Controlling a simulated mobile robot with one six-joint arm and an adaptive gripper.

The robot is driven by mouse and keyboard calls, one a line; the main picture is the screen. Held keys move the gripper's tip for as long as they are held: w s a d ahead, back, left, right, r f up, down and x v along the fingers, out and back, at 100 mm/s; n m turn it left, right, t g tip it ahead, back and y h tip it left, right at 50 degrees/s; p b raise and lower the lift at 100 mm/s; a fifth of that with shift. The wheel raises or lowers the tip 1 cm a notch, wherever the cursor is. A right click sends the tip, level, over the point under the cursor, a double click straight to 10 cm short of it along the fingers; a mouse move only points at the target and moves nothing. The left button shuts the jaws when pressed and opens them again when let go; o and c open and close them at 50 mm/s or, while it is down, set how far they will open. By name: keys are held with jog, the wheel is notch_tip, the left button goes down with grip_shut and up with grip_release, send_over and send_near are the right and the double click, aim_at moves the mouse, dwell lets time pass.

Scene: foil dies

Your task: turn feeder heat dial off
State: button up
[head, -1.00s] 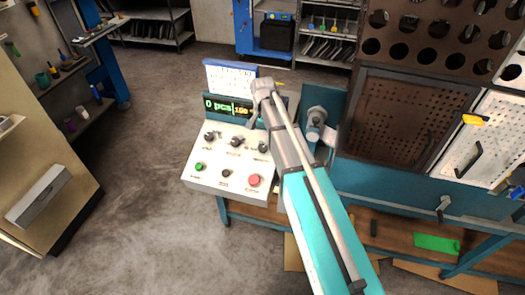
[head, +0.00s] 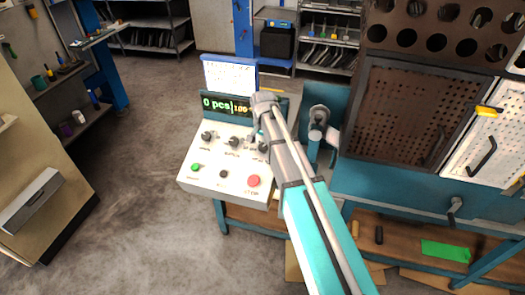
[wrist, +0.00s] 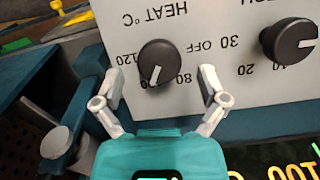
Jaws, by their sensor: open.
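The heat dial (wrist: 160,62) is a round black knob with a white pointer line, on the white control panel (wrist: 220,95). The wrist view is upside down and reads HEAT °C, with OFF, 80 and 120 around the dial. The pointer aims toward the bottom of that picture, between 120 and 80, away from OFF. My gripper (wrist: 160,84) is open and empty, one finger on each side of the dial's lower edge in the picture, apart from it. In the head view my gripper (head: 258,138) is over the panel's right dial, which it partly hides.
A second black dial (wrist: 289,40) sits beside the heat dial. In the head view, a green button (head: 195,167), a black knob (head: 223,174) and a red stop button (head: 253,181) lie lower on the panel. A display (head: 226,104) stands behind, and the teal machine (head: 400,190) is at right.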

jog(key=shift+f+b, duration=0.65)
jog(key=shift+f, duration=0.25)
jog(key=c, duration=1.1)
